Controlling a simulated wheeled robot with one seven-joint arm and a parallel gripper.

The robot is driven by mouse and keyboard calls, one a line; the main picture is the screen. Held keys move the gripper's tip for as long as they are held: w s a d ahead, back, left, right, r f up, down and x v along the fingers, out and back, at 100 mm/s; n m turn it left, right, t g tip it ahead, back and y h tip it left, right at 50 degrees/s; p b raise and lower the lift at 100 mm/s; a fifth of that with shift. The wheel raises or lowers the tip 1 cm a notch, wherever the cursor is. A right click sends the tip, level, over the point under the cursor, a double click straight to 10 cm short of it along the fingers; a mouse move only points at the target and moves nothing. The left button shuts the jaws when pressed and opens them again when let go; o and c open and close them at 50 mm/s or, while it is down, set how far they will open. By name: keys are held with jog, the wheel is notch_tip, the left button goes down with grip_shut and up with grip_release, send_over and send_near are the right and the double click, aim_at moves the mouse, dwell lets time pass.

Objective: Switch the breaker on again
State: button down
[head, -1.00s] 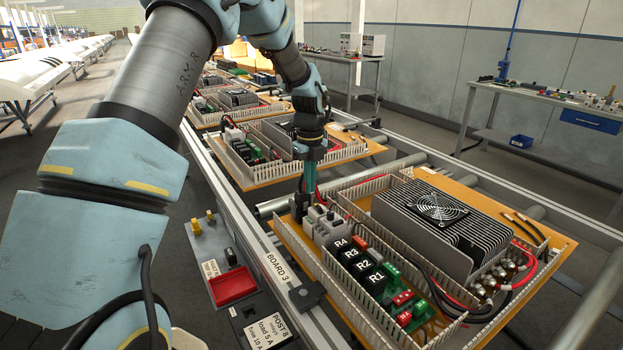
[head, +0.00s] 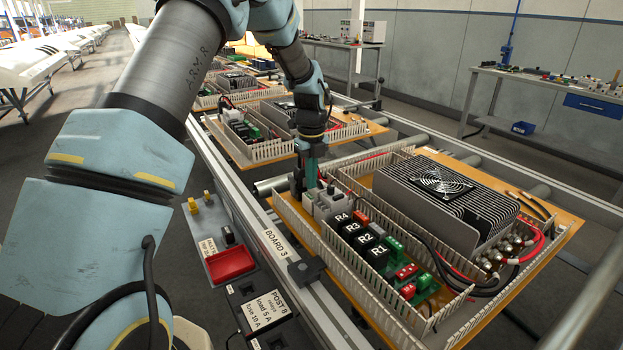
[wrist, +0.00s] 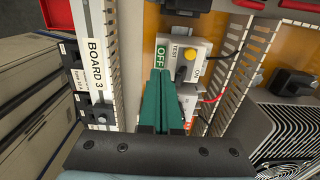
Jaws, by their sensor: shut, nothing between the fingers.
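The breaker (wrist: 196,50) is a light grey block near the top of the wrist view. It carries a yellow button marked TEST and a green label reading OFF.
Slotted duct walls (wrist: 235,75) run beside the breaker. Black relays (head: 362,238), green terminals (head: 393,247) and a finned heatsink with a fan (head: 447,205) fill the board. A red tray (head: 230,264) lies left of the rail marked BOARD 3.

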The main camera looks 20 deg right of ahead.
jog(key=shift+d, duration=0.1)
jog(key=shift+w+d, duration=0.1)
jog(key=shift+d, duration=0.5)
jog(key=shift+w+d, duration=0.1)
jog(key=shift+d, duration=0.1)
jog(key=shift+a+p, duration=0.1)
jog(key=shift+p, duration=0.2)
jog(key=shift+a, duration=0.25)
notch_tip(320, 180, up, 7)
jog(key=p, duration=0.5)
